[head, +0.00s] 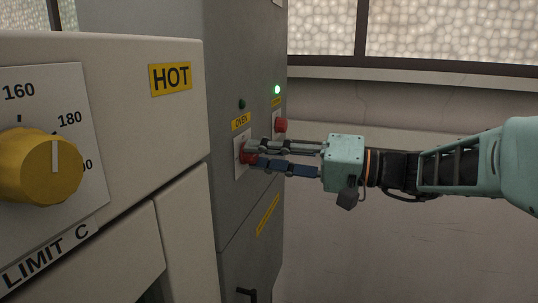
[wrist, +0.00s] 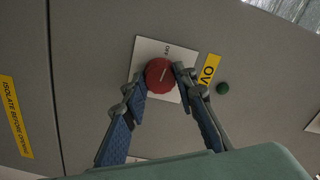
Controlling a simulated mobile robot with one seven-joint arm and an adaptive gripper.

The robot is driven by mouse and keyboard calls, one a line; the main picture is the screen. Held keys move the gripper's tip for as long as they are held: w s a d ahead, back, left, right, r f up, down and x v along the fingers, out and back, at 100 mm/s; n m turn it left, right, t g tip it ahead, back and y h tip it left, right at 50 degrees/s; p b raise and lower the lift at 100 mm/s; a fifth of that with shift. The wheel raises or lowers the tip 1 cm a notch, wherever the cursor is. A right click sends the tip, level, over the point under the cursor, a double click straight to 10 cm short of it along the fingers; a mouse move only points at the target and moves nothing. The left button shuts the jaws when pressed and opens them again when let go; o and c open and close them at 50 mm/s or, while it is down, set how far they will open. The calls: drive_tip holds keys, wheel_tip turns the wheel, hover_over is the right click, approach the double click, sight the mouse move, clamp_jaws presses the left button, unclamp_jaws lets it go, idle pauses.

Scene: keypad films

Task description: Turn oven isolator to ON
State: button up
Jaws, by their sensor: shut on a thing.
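The oven isolator is a red round knob (wrist: 159,75) on a white plate (wrist: 148,47) fixed to a grey cabinet. In the wrist view an OFF mark shows on the plate beside the knob, and a pale line runs across the knob's face. A yellow OVEN label (head: 241,121) sits above the plate in the head view. My gripper (head: 253,155) reaches in from the right and is shut on the knob, one finger on each side. It also shows in the wrist view (wrist: 156,78). The fingers hide most of the knob in the head view.
A dark green lamp (head: 242,104) is by the OVEN label. A second red knob (head: 281,126) with a lit green lamp (head: 277,90) is close by, to the right. A cream oven (head: 185,120) with a yellow dial (head: 40,167) stands at left. A cabinet handle (head: 246,294) is below.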

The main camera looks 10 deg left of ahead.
drive_tip(key=m+p, duration=1.1)
drive_tip(key=m, duration=0.5)
drive_tip(key=shift+r, duration=0.2)
drive_tip(key=shift+f+m+p, duration=0.1)
drive_tip(key=shift+m+p, duration=0.2)
drive_tip(key=shift+m, duration=0.1)
drive_tip(key=o, duration=1.2)
drive_tip(key=shift+c, duration=0.2)
drive_tip(key=shift+d, duration=0.1)
drive_tip(key=d, duration=1.2)
drive_tip(key=shift+s, duration=0.45)
